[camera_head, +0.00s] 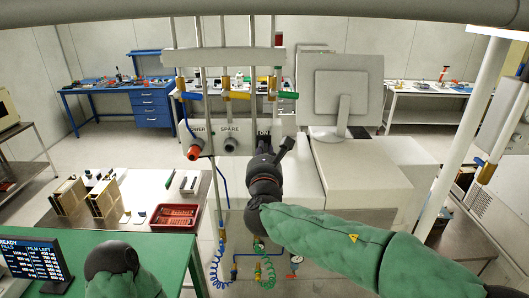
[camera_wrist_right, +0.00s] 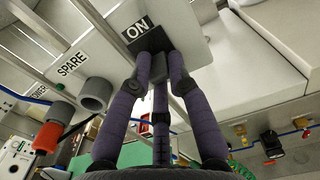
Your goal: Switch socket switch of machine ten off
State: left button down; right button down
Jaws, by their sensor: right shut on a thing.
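A light grey socket panel (camera_head: 228,134) hangs on upright pipes in the middle of the head view, with labels along it. In the right wrist view, the label "ON" (camera_wrist_right: 137,30) sits on the panel just above a black socket switch (camera_wrist_right: 153,42). My right gripper (camera_wrist_right: 160,62) has its dark fingers closed around this switch, hiding most of it. In the head view, my right gripper (camera_head: 272,146) is at the panel's right end. My left gripper does not show; only part of my left arm is at the bottom left.
An orange-red plug (camera_head: 194,149) and a grey socket (camera_head: 231,145) sit left of the switch, by "POWER" and "SPARE". A large white machine with a monitor (camera_head: 340,91) stands close on the right. A green table (camera_head: 150,250) and red tray (camera_head: 176,217) are lower left.

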jog(key=shift+a+f, duration=0.15)
jog(key=shift+f, duration=0.35)
jog(key=c, duration=1.3)
grip_release()
jog(key=shift+o, duration=0.9)
jog(key=shift+w+r, duration=0.15)
jog(key=s, duration=1.2)
